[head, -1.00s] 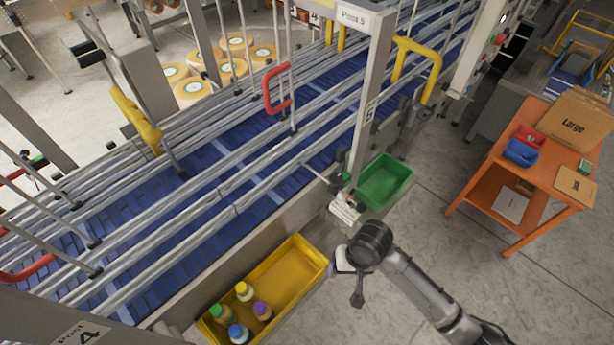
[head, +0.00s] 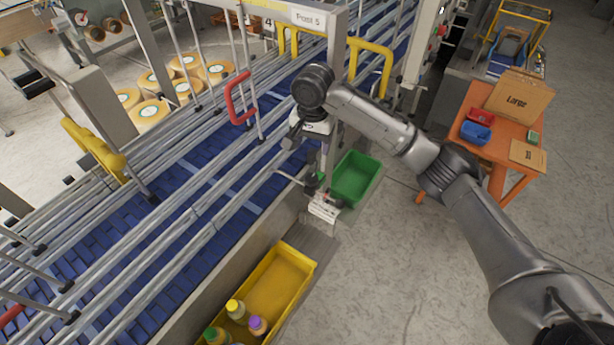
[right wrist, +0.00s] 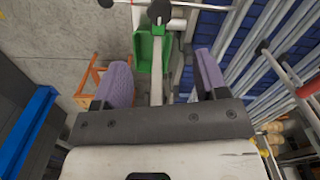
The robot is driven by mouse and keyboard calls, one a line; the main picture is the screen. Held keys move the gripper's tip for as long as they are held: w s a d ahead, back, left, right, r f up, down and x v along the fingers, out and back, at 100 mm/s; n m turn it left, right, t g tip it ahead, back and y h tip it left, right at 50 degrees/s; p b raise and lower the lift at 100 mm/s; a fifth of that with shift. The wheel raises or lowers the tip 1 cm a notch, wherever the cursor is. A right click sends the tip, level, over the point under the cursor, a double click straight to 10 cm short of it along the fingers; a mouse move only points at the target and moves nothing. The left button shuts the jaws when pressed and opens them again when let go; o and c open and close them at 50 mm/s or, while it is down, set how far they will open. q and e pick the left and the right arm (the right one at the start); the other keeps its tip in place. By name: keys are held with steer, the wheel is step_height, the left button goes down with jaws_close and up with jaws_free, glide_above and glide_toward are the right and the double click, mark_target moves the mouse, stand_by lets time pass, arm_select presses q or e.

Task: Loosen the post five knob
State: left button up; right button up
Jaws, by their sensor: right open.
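Post 5 (head: 334,60) stands at the near side of the blue conveyor, with its label (head: 307,19) on top. A dark knob-like part (head: 311,183) sits low by the post, beside a white block. My right gripper (head: 312,130) is in front of the post, above that part, and hides some of the post. In the right wrist view its two purple fingers (right wrist: 160,76) are open with nothing gripped. A black round knob (right wrist: 160,12) shows beyond the fingertips, near the top edge, apart from them. My left gripper is not in view.
A green bin (head: 356,179) is right of the post, and a yellow bin (head: 283,290) with bottles stands nearer. Metal guide rails (head: 190,215) run along the conveyor. An orange table (head: 497,150) stands at the right. The floor between is clear.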

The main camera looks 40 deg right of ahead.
mark_target(311, 178)
step_height(311, 178, down, 13)
steer(key=p, duration=0.3)
stand_by(0.4)
steer(key=c, duration=0.9)
steer(key=shift+c, duration=0.2)
